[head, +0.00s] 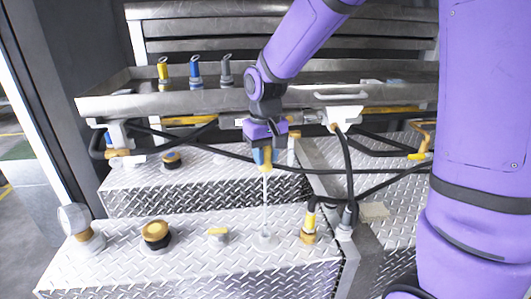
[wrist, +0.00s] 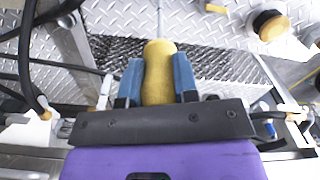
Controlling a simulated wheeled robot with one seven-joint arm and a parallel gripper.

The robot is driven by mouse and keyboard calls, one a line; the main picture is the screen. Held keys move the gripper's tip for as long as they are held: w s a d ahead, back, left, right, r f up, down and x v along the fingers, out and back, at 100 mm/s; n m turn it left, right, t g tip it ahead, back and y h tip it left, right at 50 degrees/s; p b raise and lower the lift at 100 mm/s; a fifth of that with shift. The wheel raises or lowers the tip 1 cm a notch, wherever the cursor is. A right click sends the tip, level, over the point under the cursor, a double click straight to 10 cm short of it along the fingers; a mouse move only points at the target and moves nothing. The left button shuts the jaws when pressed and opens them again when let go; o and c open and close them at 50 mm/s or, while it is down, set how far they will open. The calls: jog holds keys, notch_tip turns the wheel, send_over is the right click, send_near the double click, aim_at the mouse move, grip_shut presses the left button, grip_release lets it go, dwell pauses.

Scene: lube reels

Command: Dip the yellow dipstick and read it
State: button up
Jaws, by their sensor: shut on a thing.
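The yellow dipstick handle (head: 266,167) is held upright in my gripper (head: 262,156) above the front tank. Its thin pale rod (head: 266,205) runs straight down to a small round port (head: 265,239) on the tank top. The rod's lower end meets the port in the picture; I cannot tell how far inside it is. In the wrist view the blue fingers of my gripper (wrist: 158,78) are shut on both sides of the yellow handle (wrist: 158,60), and a short length of rod (wrist: 159,14) shows beyond it.
On the front diamond-plate tank (head: 110,265) stand a yellow-topped cap (head: 156,232), a small yellow-topped fitting (head: 218,235) and a yellow hose fitting (head: 308,232). Black hoses (head: 349,180) hang at right. Yellow, blue and grey nozzles (head: 195,70) stand in the tray (head: 110,104) behind.

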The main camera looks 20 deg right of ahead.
jog(key=shift+f, duration=0.1)
send_over(266, 224)
jog(key=shift+f, duration=4.15)
jog(key=shift+f, duration=4.6)
jog(key=shift+f, duration=0.1)
jog(key=shift+f, duration=3.2)
jog(key=shift+r, duration=14.65)
